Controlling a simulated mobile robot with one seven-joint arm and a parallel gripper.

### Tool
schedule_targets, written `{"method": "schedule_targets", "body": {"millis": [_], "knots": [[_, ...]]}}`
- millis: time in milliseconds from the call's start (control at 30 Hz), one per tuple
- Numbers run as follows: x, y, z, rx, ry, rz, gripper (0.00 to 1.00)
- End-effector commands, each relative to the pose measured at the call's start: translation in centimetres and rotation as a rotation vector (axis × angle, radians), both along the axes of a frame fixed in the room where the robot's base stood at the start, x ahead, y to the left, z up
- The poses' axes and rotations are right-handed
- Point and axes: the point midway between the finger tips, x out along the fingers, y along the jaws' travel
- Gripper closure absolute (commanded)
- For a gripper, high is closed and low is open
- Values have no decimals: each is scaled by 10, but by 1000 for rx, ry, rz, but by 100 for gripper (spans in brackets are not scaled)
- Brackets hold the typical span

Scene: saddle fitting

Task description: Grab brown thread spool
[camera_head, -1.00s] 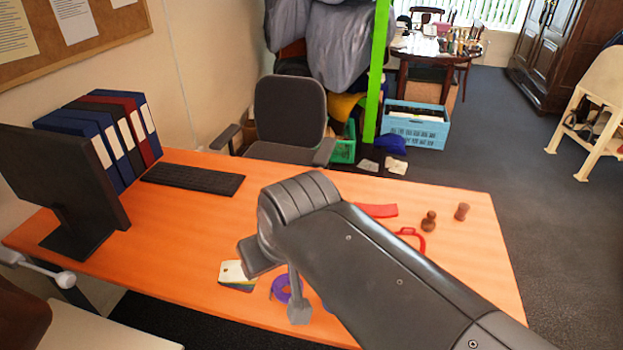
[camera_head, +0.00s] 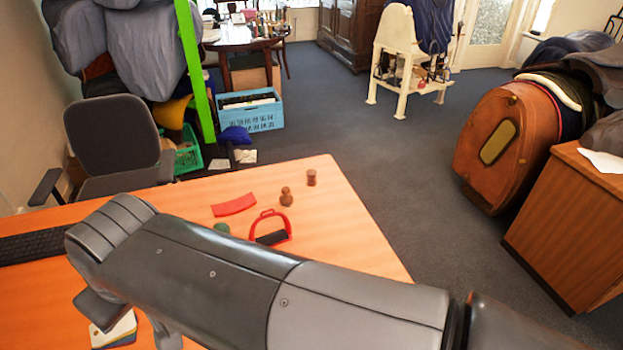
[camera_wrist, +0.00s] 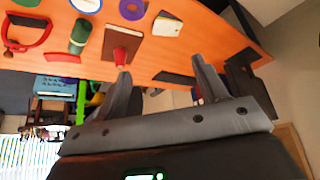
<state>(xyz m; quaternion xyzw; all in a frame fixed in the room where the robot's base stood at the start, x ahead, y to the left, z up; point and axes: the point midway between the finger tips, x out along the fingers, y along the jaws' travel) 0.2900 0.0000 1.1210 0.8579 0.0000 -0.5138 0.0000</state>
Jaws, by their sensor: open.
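A small brown spool-shaped piece (camera_head: 311,177) stands upright near the far right corner of the orange table, in the head view. Next to it is a brown piece with a rounded top (camera_head: 286,197). I take the first to be the thread spool, but its thread is too small to make out. My gripper (camera_wrist: 160,68) is open and empty in the wrist view, its fingers wide apart. It is over the table's left part, well away from the spool. I cannot make out the spool clearly in the wrist view.
On the orange table (camera_head: 345,225) are a red strip (camera_head: 234,205), a red stirrup (camera_head: 271,232), a green item partly behind my arm, and cards (camera_head: 115,332). A chair (camera_head: 115,145) stands behind it. A wooden cabinet (camera_head: 570,225) stands right. Floor between is clear.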

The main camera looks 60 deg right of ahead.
Motion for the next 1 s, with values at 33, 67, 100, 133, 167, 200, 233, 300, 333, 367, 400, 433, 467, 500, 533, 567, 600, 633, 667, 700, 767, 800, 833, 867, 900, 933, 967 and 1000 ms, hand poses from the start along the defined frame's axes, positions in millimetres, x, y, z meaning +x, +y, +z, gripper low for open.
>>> {"method": "schedule_targets", "body": {"millis": [33,67,100,133,167,200,233,300,333,367,400,433,467,500,533,567,600,633,667,700,767,800,833,867,900,933,967,1000], "knots": [[0,0,0,0,0,0,34],[0,0,0,0,0,0,34],[0,0,0,0,0,0,34],[0,0,0,0,0,0,34],[0,0,0,0,0,0,34],[0,0,0,0,0,0,34],[0,0,0,0,0,0,34],[0,0,0,0,0,0,38],[0,0,0,0,0,0,40],[0,0,0,0,0,0,42],[0,0,0,0,0,0,42],[0,0,0,0,0,0,42],[0,0,0,0,0,0,42],[0,0,0,0,0,0,42],[0,0,0,0,0,0,42],[0,0,0,0,0,0,42],[1,0,1,1,0,-2,42],[3,-1,1,2,1,-6,42],[5,-3,2,3,1,-11,42],[10,-5,4,7,3,-21,42],[20,-12,8,14,8,-45,42],[29,-18,12,21,10,-66,42],[37,-23,14,26,12,-85,42],[46,-30,17,31,14,-104,42],[58,-40,20,38,17,-133,42],[67,-48,23,43,18,-154,42],[76,-56,25,49,20,-176,42],[87,-67,27,56,22,-205,42]]}}
